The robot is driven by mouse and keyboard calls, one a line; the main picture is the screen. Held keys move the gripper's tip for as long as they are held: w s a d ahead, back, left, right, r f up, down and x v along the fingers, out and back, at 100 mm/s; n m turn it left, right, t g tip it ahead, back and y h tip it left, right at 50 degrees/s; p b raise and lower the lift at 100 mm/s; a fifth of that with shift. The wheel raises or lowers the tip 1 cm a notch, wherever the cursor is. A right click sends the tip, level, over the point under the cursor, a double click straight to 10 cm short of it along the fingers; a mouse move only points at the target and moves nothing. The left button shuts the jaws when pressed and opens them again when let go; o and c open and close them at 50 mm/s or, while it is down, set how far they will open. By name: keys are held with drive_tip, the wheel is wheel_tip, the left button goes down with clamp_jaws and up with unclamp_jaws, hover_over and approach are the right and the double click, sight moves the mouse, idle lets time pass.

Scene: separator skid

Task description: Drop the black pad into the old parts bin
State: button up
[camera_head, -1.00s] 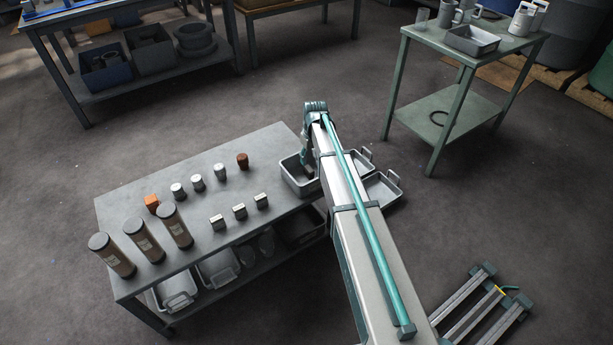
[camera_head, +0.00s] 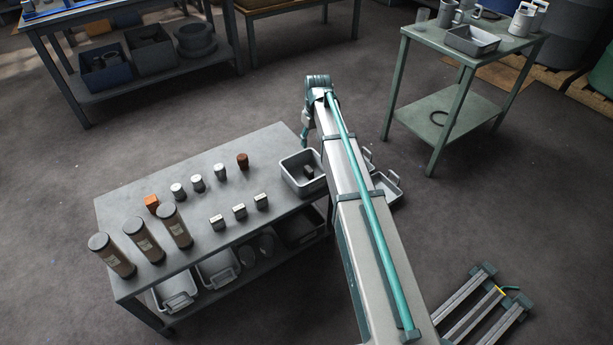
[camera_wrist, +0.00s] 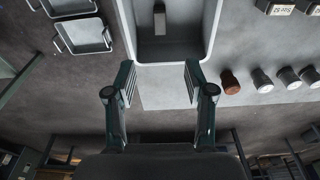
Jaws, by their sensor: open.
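A grey open bin (camera_head: 287,172) stands at the right end of the workbench. It also fills the top middle of the wrist view (camera_wrist: 208,30). A small dark block, which looks like the black pad (camera_head: 308,172), lies inside on the bin floor; the wrist view shows it too (camera_wrist: 159,20). My gripper (camera_wrist: 160,78) is open with nothing between its fingers, above the bin's near edge in the wrist view. In the head view my gripper (camera_head: 304,138) is small and partly hidden, just beyond the bin.
The workbench (camera_head: 240,165) holds several small metal and rusty parts and three dark-capped cylinders (camera_head: 115,255). Grey trays (camera_head: 385,187) show beyond my arm, right of the bench. A green side table (camera_head: 470,60) stands at the back right. Open floor lies behind the bench.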

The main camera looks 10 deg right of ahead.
wheel_tip(320, 180, up, 2)
drive_tip(key=shift+s+r, duration=0.1)
drive_tip(key=shift+s, duration=0.05)
idle(0.4)
drive_tip(key=s+f+m+g, duration=0.1)
drive_tip(key=s+f+g, duration=0.2)
drive_tip(key=s+f, duration=1.35)
drive_tip(key=s+f+m+g, duration=0.2)
drive_tip(key=s+f, duration=0.7)
drive_tip(key=s, duration=1.4)
drive_tip(key=s+f+m+g, duration=0.1)
drive_tip(key=s+f+g, duration=0.2)
drive_tip(key=s+f, duration=1.35)
drive_tip(key=s+r+p, duration=0.3)
drive_tip(key=r+p, duration=1)
drive_tip(key=r, duration=0.3)
drive_tip(key=shift+a+h, duration=0.25)
drive_tip(key=shift+h, duration=0.05)
